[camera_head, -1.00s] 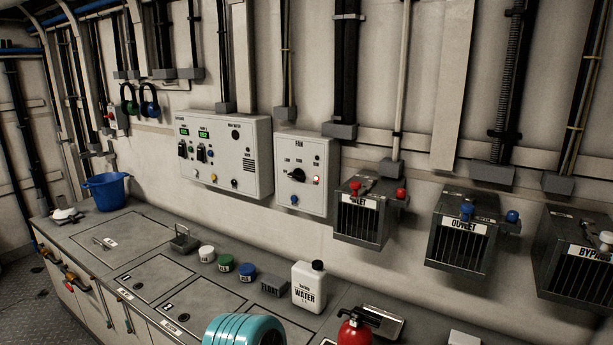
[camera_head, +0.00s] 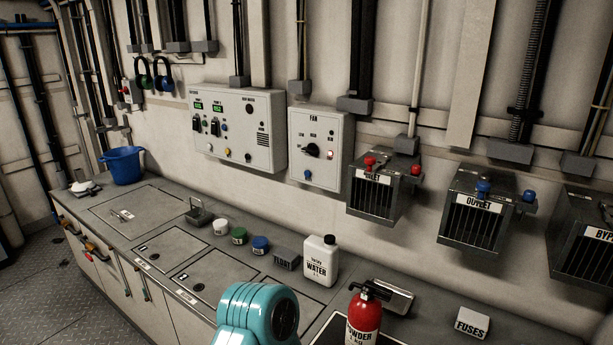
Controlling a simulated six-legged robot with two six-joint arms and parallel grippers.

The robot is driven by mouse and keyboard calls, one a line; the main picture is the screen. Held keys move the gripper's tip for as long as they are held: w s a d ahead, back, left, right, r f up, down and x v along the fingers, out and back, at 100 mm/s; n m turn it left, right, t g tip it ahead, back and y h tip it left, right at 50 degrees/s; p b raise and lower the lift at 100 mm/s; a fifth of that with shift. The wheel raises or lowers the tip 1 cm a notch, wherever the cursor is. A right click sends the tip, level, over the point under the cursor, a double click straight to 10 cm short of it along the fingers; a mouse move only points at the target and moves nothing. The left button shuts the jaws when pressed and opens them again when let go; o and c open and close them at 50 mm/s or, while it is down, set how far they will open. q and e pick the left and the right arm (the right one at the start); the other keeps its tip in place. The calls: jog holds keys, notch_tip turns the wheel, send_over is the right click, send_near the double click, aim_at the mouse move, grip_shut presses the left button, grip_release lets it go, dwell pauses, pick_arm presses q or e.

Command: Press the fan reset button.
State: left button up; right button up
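The fan panel (camera_head: 301,136) is a pale grey box on the wall, labelled FAN, in the middle of the head view. A black rotary knob (camera_head: 312,150) sits at its centre. A blue push button (camera_head: 308,174) is low on its front. A small red lamp (camera_head: 330,155) at the right of the knob looks dim. No label marks the reset button legibly. Nothing touches the panel. Neither gripper shows; only a teal part of my arm rises at the bottom edge.
A larger control panel (camera_head: 224,150) is left of the fan panel. The inlet box (camera_head: 376,202) and outlet box (camera_head: 470,225) jut out on the right. On the counter stand a water bottle (camera_head: 320,262), a fire extinguisher (camera_head: 366,318), small jars and a blue bucket (camera_head: 124,166).

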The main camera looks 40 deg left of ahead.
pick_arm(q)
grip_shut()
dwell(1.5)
